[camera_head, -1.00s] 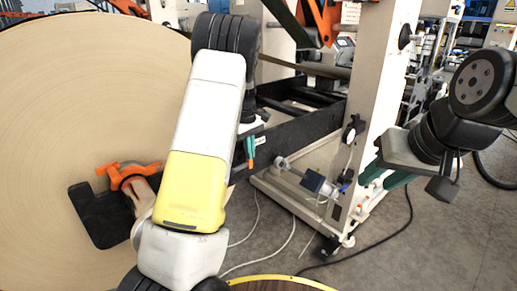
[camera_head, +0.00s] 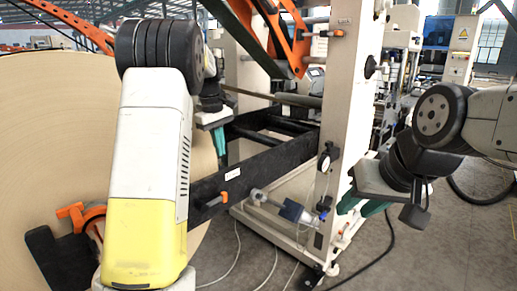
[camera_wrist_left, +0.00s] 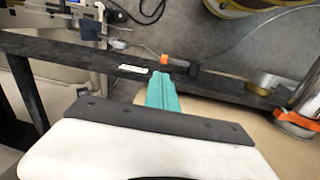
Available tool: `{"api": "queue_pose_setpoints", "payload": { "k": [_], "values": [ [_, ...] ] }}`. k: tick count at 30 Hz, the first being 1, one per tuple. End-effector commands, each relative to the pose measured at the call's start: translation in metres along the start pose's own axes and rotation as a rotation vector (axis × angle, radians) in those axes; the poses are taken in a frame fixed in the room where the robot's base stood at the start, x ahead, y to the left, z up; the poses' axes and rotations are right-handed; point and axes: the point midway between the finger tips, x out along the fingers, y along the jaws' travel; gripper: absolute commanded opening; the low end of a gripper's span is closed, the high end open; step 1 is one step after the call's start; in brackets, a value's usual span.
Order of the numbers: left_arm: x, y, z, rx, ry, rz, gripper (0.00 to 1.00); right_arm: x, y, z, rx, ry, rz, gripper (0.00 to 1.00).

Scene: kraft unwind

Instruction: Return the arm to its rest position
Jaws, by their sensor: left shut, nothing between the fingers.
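My left arm rises in front of the large kraft paper roll (camera_head: 40,130) in the head view. Its left gripper (camera_head: 221,142) hangs beyond the forearm, partly hidden, between the roll and the machine frame. In the left wrist view, the teal fingers of this gripper (camera_wrist_left: 162,95) are together and empty, with the dark beam (camera_wrist_left: 105,67) behind them in the picture. My right gripper (camera_head: 361,204) is at the right in the head view, pointing down and left. Its two teal fingers show apart with nothing seen between them, in front of the white machine post.
The white post (camera_head: 346,90) and black beam (camera_head: 265,172) of the machine stand close to both grippers. An orange-handled chuck (camera_head: 82,216) sits at the roll's core. Cables (camera_head: 370,262) lie on the grey floor (camera_head: 440,240), which is open at lower right.

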Motion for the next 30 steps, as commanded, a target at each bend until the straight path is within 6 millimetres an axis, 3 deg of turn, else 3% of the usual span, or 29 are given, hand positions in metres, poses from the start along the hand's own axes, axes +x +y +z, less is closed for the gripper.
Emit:
{"api": "queue_pose_setpoints", "payload": {
  "k": [6, 15, 22, 30],
  "values": [
    [-0.04, -0.041, 0.042, 0.148, 0.001, 0.119, 0.0, 0.0, 0.0, 0.0, 0.0, 0.0, 0.0, 0.36],
    [-0.071, -0.098, 0.117, 0.414, 0.076, 0.248, 0.0, 0.0, 0.0, 0.0, 0.0, 0.0, 0.0, 0.36],
    [-0.075, -0.143, 0.18, 0.631, 0.187, 0.304, 0.0, 0.0, 0.0, 0.0, 0.0, 0.0, 0.0, 0.36],
    [-0.056, -0.188, 0.236, 0.849, 0.33, 0.308, 0.0, 0.0, 0.0, 0.0, 0.0, 0.0, 0.0, 0.36]
  ]
}}
